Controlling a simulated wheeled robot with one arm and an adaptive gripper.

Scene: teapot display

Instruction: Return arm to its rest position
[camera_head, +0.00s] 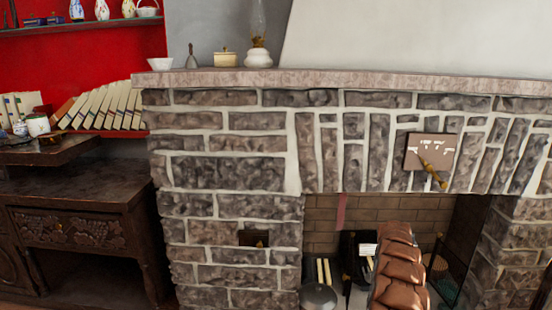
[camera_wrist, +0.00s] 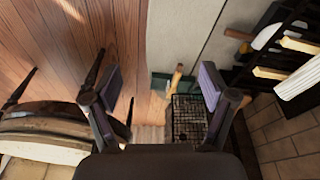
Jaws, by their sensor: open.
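My gripper (camera_wrist: 160,82) shows in the wrist view with its two dark fingers spread wide apart. Nothing is held between the fingers. My gripper does not show in the head view.
A dark cabinet (camera_head: 80,195) stands left. A brown padded item (camera_head: 395,265) is before the hearth.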

